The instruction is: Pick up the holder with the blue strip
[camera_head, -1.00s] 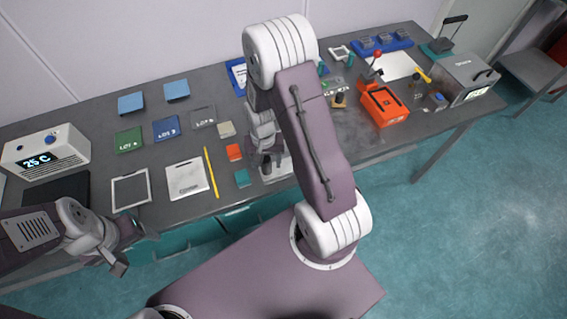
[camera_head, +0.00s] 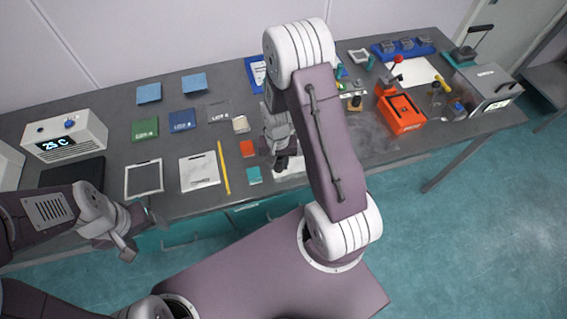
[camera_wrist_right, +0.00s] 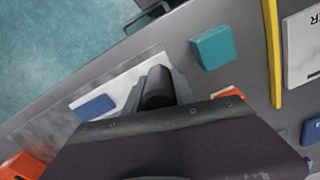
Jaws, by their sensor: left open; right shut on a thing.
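My right gripper (camera_head: 282,160) is low over the front of the bench, partly behind my right forearm. In the right wrist view its fingers (camera_wrist_right: 156,90) are shut on a small dark thing, mostly hidden by them. Beside them a blue block or strip (camera_wrist_right: 95,107) lies on a pale plate (camera_wrist_right: 115,86); I cannot tell whether this is the holder or whether the gripped thing belongs to it. The pale plate also shows under the gripper in the head view (camera_head: 291,168). My left gripper (camera_head: 140,230) is open and empty in front of the bench.
A teal block (camera_head: 254,174), an orange block (camera_head: 247,149) and a yellow pencil (camera_head: 224,167) lie left of the right gripper. Further left are a white plate (camera_head: 199,172) and a frame (camera_head: 144,179). An orange device (camera_head: 401,115) stands to the right.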

